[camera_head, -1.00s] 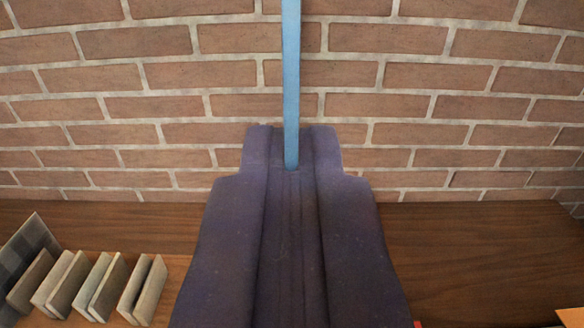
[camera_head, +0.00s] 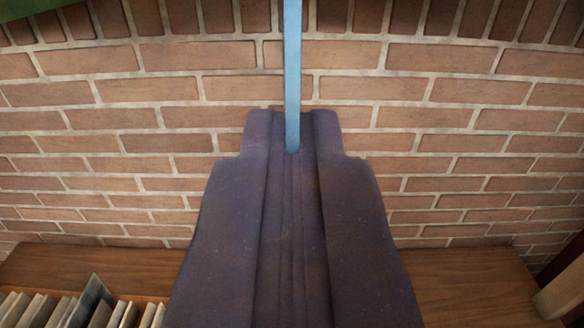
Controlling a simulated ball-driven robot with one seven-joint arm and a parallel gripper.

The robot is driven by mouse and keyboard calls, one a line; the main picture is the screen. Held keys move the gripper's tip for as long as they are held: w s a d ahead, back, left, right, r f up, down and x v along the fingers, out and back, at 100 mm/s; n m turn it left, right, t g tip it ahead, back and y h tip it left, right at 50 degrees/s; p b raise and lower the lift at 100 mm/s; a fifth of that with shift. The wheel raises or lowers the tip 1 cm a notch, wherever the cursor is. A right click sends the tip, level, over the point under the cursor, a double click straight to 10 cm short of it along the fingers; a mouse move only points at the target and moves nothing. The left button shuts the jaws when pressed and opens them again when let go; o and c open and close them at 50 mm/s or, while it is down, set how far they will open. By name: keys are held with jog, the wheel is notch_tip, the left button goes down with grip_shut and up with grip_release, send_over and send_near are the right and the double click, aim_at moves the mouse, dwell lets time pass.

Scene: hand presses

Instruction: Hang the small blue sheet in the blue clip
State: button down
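My gripper (camera_head: 292,135) fills the lower middle of the view, dark purple and seen from behind. It is shut on the small blue sheet (camera_head: 292,60), which shows nearly edge-on as a narrow light blue strip. The sheet stands up from between the fingertips and runs out of the top of the view. The blue clip is not in view.
A brick wall (camera_head: 130,110) stands behind. A brown wooden surface (camera_head: 460,285) lies below, with several upright grey and beige slabs (camera_head: 40,312) at the lower left. A wooden post or beam (camera_head: 565,285) is at the right edge. A green edge (camera_head: 25,8) shows at the top left.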

jog(key=w+p, duration=0.1)
jog(key=w, duration=0.2)
jog(key=w+p, duration=0.2)
jog(key=w, duration=0.1)
jog(key=w+r+p, duration=0.1)
jog(key=w+p, duration=0.1)
jog(key=w, duration=0.2)
jog(key=shift+w, duration=0.1)
jog(key=shift+w+r, duration=0.15)
jog(key=shift+r, duration=0.2)
jog(key=shift+r+p, duration=0.5)
jog(key=shift+r, duration=0.5)
jog(key=shift+b, duration=1.1)
jog(key=shift+r, duration=0.2)
jog(key=shift+r+p, duration=0.65)
jog(key=shift+r, duration=1.4)
